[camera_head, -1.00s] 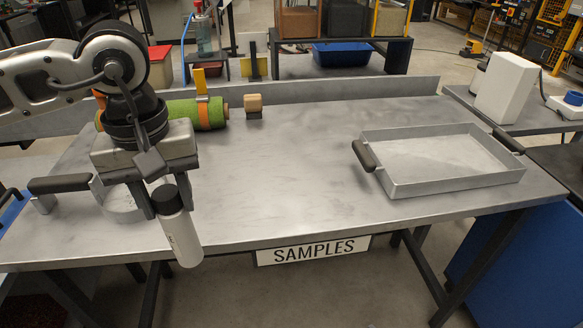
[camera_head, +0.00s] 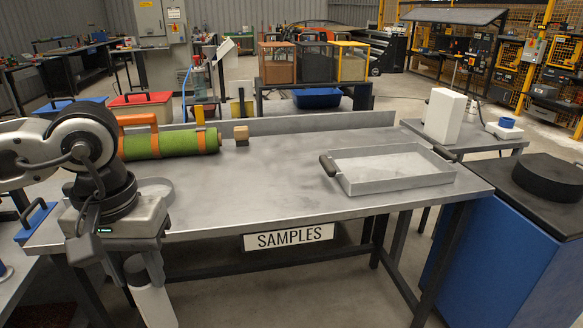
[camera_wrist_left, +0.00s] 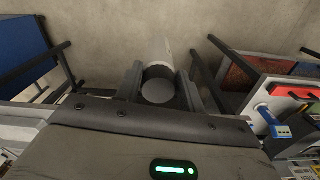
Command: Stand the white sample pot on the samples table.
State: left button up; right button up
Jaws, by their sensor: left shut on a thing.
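My left gripper (camera_head: 140,275) is shut on the white sample pot (camera_head: 154,302). The pot is a white cylinder with a grey top, tilted in the head view and cut off by its bottom edge. The pot also shows between the fingers in the left wrist view (camera_wrist_left: 158,50), with bare floor behind it. The gripper and pot are in front of the left part of the samples table (camera_head: 260,185), outside its front edge. The table is grey metal with a SAMPLES sign (camera_head: 288,237) on its front. My right gripper is not in view.
A grey tray (camera_head: 400,182) with dark handles sits on the table's right. A green roll with orange bands (camera_head: 170,144) and a small wooden-topped block (camera_head: 241,134) lie at the back left. The table's middle and front are clear. A blue cabinet (camera_head: 490,250) stands right.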

aim_at(274, 191)
jog(key=z, duration=0.3)
jog(key=i, duration=1.3)
jog(key=u, duration=0.6)
